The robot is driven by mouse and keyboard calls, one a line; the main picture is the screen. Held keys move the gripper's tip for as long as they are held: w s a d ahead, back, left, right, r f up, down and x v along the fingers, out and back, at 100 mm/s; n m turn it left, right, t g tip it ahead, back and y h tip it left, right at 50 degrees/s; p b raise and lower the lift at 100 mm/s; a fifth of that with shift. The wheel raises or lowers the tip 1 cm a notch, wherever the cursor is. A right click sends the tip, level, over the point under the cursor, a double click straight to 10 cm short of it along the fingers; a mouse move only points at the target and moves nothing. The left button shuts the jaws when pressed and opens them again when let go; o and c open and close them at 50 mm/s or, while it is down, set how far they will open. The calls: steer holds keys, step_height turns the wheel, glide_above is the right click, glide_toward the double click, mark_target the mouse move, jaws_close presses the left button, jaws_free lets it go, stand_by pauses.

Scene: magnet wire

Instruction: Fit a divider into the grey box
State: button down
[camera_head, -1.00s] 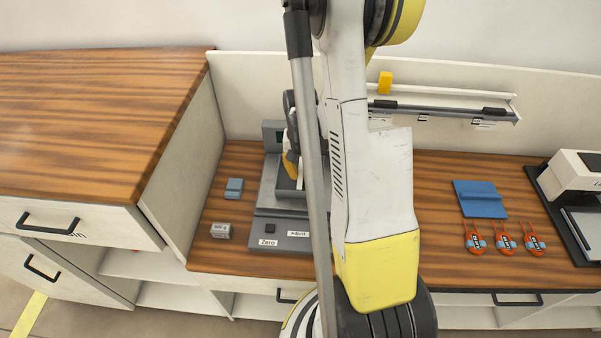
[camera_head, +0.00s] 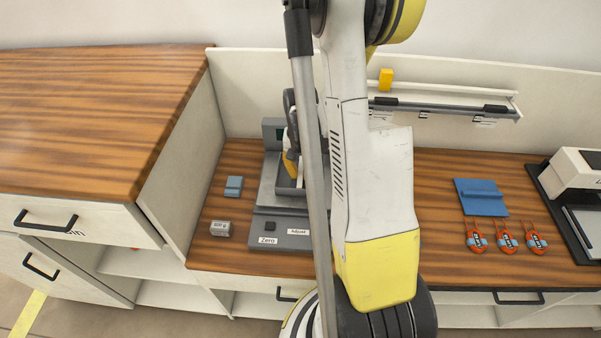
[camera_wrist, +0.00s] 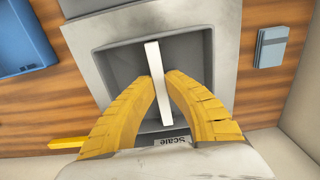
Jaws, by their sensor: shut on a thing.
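My gripper (camera_wrist: 158,92) has yellow fingers shut on a white divider (camera_wrist: 155,70), a thin flat strip. The divider stands between the fingertips, over or inside the open grey box (camera_wrist: 112,75), and runs across about its middle in the wrist view. Whether its lower edge touches the box floor I cannot tell. In the head view the grey box (camera_head: 284,191) sits on the scale (camera_head: 272,224), and my gripper (camera_head: 291,168) reaches down into it, partly hidden by my arm.
A small blue-grey block (camera_head: 234,187) and a metal weight (camera_head: 220,229) lie left of the scale. A wall rail (camera_head: 440,109) runs behind.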

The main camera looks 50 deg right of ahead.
steer(key=shift+f, duration=0.15)
steer(key=c, duration=1.4)
jaws_free()
steer(key=shift+c, duration=0.2)
step_height(320, 180, up, 8)
steer(key=p, duration=0.5)
